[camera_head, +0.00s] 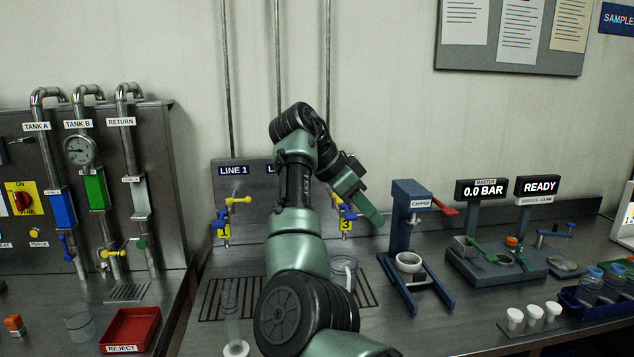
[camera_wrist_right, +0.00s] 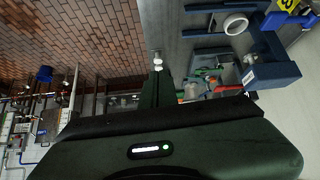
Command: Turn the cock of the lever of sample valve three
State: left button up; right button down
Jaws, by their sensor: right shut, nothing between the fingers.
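Sample valve three stands on the back panel in the head view, marked by a yellow tag with a 3 (camera_head: 346,225). Its blue part (camera_head: 348,213) and a bit of yellow show just right of my arm; the rest of the valve and its lever is partly hidden by the arm. My right gripper (camera_head: 374,215) is shut and empty, just right of the valve, pointing down and to the right; I see no contact. In the right wrist view the yellow tag (camera_wrist_right: 288,5) shows at the top right corner. My left gripper is not in view.
The line 1 valve (camera_head: 236,202) is on the left of the panel. A blue capper stand (camera_head: 403,235) with a red handle is close right of my gripper. A clear cylinder (camera_head: 231,310) and a clear cup (camera_head: 344,270) stand near my arm. A red reject tray (camera_head: 133,328) is at left.

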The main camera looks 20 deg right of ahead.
aim_at(339, 200)
jog(key=i, duration=1.25)
